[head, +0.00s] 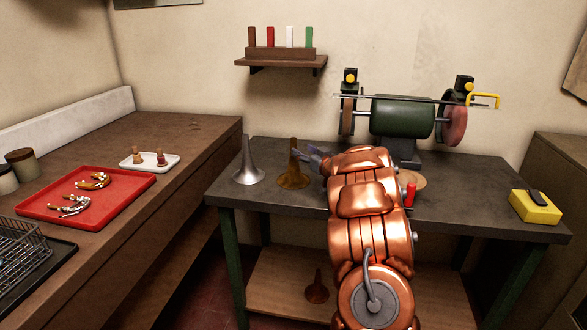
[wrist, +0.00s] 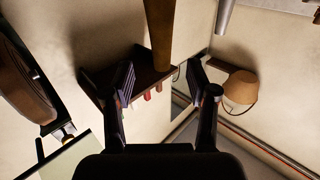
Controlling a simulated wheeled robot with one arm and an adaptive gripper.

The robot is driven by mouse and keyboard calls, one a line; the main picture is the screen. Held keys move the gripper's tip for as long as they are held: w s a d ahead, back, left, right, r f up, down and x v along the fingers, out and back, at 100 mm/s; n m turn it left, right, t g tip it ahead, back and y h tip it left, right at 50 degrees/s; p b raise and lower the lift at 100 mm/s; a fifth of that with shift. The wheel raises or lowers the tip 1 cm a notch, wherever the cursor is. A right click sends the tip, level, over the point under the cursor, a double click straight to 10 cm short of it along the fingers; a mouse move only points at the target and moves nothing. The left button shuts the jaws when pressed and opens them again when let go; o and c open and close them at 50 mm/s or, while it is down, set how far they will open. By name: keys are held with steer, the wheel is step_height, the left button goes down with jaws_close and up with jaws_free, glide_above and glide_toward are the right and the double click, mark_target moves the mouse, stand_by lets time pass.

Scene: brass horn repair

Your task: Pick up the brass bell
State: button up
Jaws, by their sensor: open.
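The brass bell (head: 292,170) stands flare-down on the dark workbench, a dull gold-brown cone with its narrow end up. My gripper (head: 310,154) is just to its right, close to its upper part. In the wrist view my gripper (wrist: 160,80) is open, its two fingers spread apart. The bell's narrow stem (wrist: 160,35) shows between and beyond the fingertips there, with no visible contact. A silver bell (head: 247,168) of similar shape stands to the left of the brass one. It also shows at the wrist view's top edge (wrist: 225,14).
A bench grinder (head: 402,118) stands behind my arm. A red cylinder (head: 410,194) and a yellow box (head: 535,206) are on the workbench (head: 465,212). Another brownish bell (head: 317,288) is on the lower shelf. A red tray (head: 120,192) lies on the left counter.

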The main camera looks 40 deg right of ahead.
mark_target(295, 145)
steer(key=shift+w+d+r+p, duration=0.15)
steer(key=shift+w+p, duration=0.2)
steer(key=shift+w, duration=0.9)
steer(key=shift+w+d+r+p, duration=0.15)
steer(key=shift+w+p, duration=0.15)
steer(key=shift+w, duration=0.9)
steer(key=shift+w+d, duration=0.2)
steer(key=shift+w, duration=0.55)
steer(key=shift+f, duration=0.1)
jaws_close()
